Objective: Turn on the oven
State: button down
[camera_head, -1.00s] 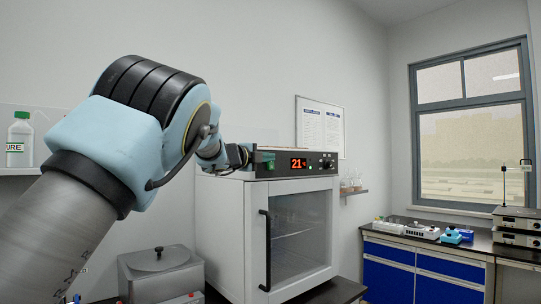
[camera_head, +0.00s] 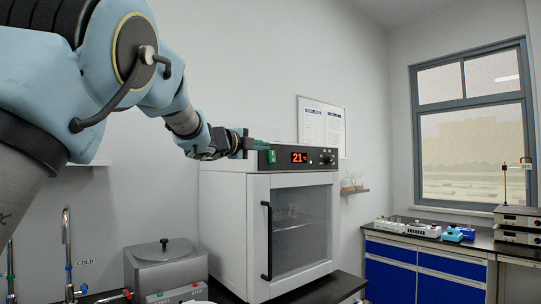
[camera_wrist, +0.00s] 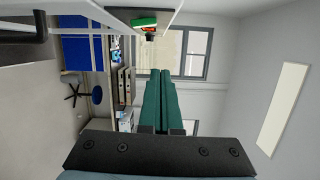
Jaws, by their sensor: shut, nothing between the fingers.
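The oven (camera_head: 229,225) is a white cabinet with a glass door and a black vertical handle (camera_head: 267,240). Its dark control panel carries a lit red display (camera_head: 299,157) reading about 21, a green switch (camera_head: 271,156) at the left and a knob (camera_head: 327,158) at the right. My gripper (camera_head: 265,144) is at the panel's left end, close to the switch; contact cannot be told. In the wrist view the green fingers (camera_wrist: 160,72) are together and empty. The green and red switch (camera_wrist: 147,22) shows beyond the fingertips, near the top edge.
A metal lidded bath (camera_head: 165,265) stands left of the oven, with a tap (camera_head: 67,245) beside it. A blue-fronted bench (camera_head: 420,275) with instruments is at the right under the window. A wall shelf (camera_head: 355,189) with glassware hangs right of the oven.

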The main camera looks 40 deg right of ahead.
jog(key=shift+s+a, duration=0.15)
jog(key=shift+a, duration=0.7)
jog(key=w+a+f+n+t+y, duration=0.3)
jog(key=w+a+f+n, duration=0.2)
jog(key=w+a, duration=0.25)
jog(key=w+a+f+n+t+y, duration=0.2)
jog(key=w+a+f+n+t, duration=0.2)
jog(key=w+a+n, duration=0.3)
jog(key=w+a+f+n+y, duration=0.1)
jog(key=a+f+n+y, duration=0.3)
jog(key=a+f, duration=0.45)
jog(key=w+a+f+n+y, duration=0.25)
jog(key=a+f+n, duration=0.2)
jog(key=a, duration=0.75)
jog(key=s+a+f+n+g+y, duration=0.3)
jog(key=s+a+f+n+y, duration=0.4)
jog(key=a+f, duration=0.5)
jog(key=s+a+f+n+g, duration=0.2)
jog(key=s+a+f+g, duration=0.1)
jog(key=s, duration=0.6)
jog(key=s+a+f+n+g, duration=0.2)
jog(key=s+a+f, duration=0.3)
jog(key=s, duration=0.5)
jog(key=a+n+h, duration=0.1)
jog(key=a, duration=0.1)
jog(key=shift+a+f+g, duration=0.25)
jog(key=shift+a+g, duration=0.1)
jog(key=shift+g, duration=0.05)
